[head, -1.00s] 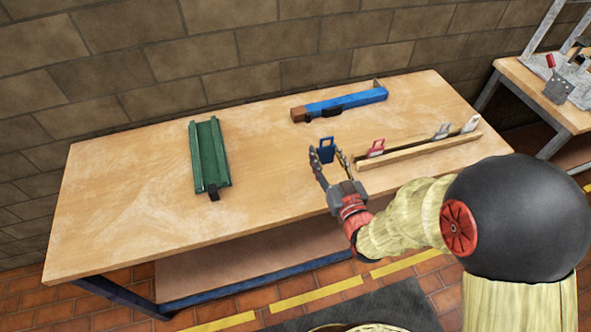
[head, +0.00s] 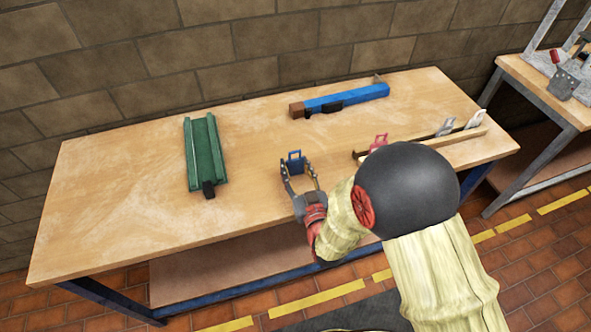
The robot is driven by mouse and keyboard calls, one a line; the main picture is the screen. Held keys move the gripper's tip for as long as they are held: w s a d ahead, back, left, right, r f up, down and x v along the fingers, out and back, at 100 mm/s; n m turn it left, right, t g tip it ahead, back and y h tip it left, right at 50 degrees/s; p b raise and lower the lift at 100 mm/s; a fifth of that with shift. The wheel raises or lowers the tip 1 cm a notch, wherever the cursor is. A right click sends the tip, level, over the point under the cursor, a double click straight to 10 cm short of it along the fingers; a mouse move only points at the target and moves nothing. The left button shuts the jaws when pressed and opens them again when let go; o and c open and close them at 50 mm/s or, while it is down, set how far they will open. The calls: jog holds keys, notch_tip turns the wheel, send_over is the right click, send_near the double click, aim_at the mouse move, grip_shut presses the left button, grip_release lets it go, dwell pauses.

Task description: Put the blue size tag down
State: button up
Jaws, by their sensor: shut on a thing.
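The blue size tag (head: 295,164) is a small blue piece with a loop at its top. It stands upright between the fingers of my gripper (head: 298,172), which is shut on it. Both are over the front middle of the wooden workbench (head: 120,190). I cannot tell whether the tag's lower edge touches the bench top.
A green channel (head: 205,155) lies left of my gripper. A blue bar (head: 345,99) with a brown end lies behind it. To the right, a wooden rack (head: 440,140) holds a red tag (head: 379,140) and pale tags (head: 474,119). My arm hides part of the rack.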

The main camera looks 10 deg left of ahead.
jog(key=shift+r, duration=0.1)
jog(key=o, duration=1.1)
jog(key=shift+o, duration=0.3)
jog(key=p+v, duration=0.2)
jog(key=v, duration=1)
